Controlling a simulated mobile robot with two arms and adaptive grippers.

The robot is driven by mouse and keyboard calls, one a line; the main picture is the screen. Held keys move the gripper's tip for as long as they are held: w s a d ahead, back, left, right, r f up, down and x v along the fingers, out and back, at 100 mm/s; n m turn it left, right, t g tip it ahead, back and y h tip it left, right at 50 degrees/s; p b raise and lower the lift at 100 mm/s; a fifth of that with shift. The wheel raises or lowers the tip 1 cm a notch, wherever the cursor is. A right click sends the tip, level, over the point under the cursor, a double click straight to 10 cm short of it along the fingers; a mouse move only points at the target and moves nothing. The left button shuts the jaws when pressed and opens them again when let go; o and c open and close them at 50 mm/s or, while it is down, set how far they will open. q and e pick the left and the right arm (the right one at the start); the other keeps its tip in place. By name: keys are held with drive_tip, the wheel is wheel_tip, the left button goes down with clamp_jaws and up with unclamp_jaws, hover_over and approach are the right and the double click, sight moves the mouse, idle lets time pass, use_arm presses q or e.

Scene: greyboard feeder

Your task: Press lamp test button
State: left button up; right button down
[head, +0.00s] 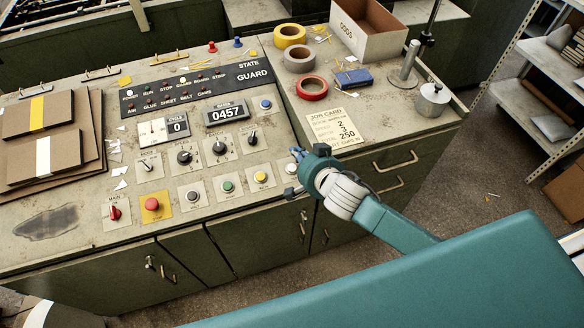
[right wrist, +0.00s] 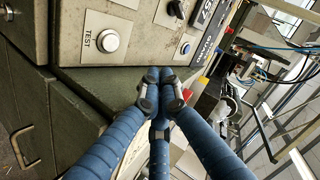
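The test button (right wrist: 109,40) is a white round button in a metal ring on a pale plate marked TEST, at the upper left of the right wrist view. In the head view, the white button (head: 291,168) sits at the right end of the lower button row on the sloped panel. My right gripper (head: 296,154) is just beside it, at the panel's right part. In the right wrist view, its blue fingers (right wrist: 161,84) come together at the tips, with nothing between them. They appear apart from the button, to its right and lower. My left gripper is not in view.
Close to the button are a yellow button (head: 261,177), a black selector knob (head: 252,138) and a blue button (head: 266,104). A job card (head: 333,128) lies right of the panel. Tape rolls (head: 311,88) and an open box (head: 368,45) stand further back.

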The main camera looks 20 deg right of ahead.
drive_tip(key=b, duration=0.6)
hover_over(292, 168)
drive_tip(key=s, duration=0.2)
drive_tip(key=f, duration=0.7)
drive_tip(key=shift+d, duration=0.25)
drive_tip(key=shift+w+f+b, duration=0.2)
drive_tip(key=shift+f+b, duration=0.2)
drive_tip(key=shift+f, duration=0.1)
drive_tip(key=shift+f, duration=0.1)
drive_tip(key=shift+w+f, duration=0.1)
drive_tip(key=shift+f, duration=0.2)
drive_tip(key=shift+w+f+b, duration=0.1)
drive_tip(key=shift+f+b, duration=0.35)
drive_tip(key=shift+b, duration=0.05)
drive_tip(key=shift+r, duration=0.1)
idle(0.5)
drive_tip(key=shift+s+r+p, duration=0.25)
drive_tip(key=shift+r+p, duration=0.5)
drive_tip(key=shift+p, duration=0.2)
